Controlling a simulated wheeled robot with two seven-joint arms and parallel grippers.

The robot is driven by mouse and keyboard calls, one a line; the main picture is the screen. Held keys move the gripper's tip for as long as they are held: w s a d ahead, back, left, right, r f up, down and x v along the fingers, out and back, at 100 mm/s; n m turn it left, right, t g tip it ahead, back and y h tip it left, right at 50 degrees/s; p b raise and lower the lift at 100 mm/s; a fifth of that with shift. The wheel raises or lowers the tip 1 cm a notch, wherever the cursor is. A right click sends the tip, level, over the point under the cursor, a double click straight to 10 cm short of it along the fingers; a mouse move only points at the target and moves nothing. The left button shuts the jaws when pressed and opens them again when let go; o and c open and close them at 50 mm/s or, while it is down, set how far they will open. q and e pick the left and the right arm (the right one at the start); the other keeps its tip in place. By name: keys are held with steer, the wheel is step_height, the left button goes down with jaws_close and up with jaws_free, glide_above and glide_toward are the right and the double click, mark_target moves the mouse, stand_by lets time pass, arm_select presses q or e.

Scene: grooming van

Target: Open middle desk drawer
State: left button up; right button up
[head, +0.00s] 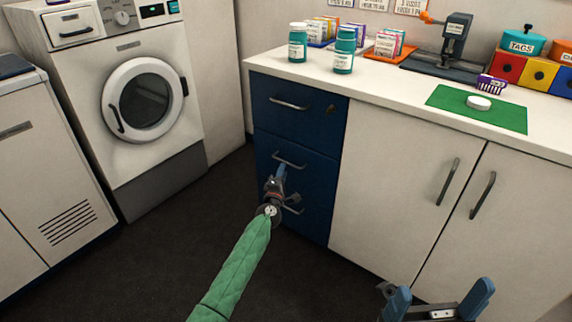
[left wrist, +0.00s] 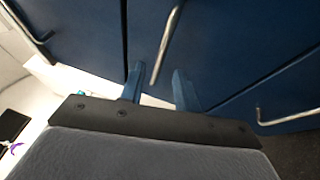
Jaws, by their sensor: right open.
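The navy desk drawer unit has three stacked drawers. The middle drawer (head: 315,172) looks closed, and its grey bar handle (head: 290,160) shows above my left gripper (head: 279,176). In the left wrist view the middle handle (left wrist: 167,45) runs down between the two blue fingertips of my left gripper (left wrist: 158,88). The fingers are apart, one on each side of the handle's near end; I cannot tell whether they touch it. My right gripper (head: 438,300) is open and empty at the bottom right, in front of the white cupboard.
The top drawer (head: 277,121) and bottom drawer (head: 315,220) look closed. White cupboard doors (head: 395,185) with two handles stand to the right. The counter (head: 390,85) above holds bottles, boxes and a green mat (head: 465,112). A washing machine (head: 130,95) stands left; dark floor between is clear.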

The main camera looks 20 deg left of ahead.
arm_select(q)
steer(key=shift+w+a+r+b, duration=0.1)
steer(key=shift+w+r+b, duration=0.1)
steer(key=shift+w, duration=0.75)
steer(key=shift+w+a+r+b, duration=0.1)
steer(key=shift+w+r+b, duration=0.05)
steer(key=shift+w, duration=0.75)
steer(key=shift+w+r+b, duration=0.15)
steer(key=shift+w+b, duration=0.05)
steer(key=shift+w, duration=0.75)
jaws_close()
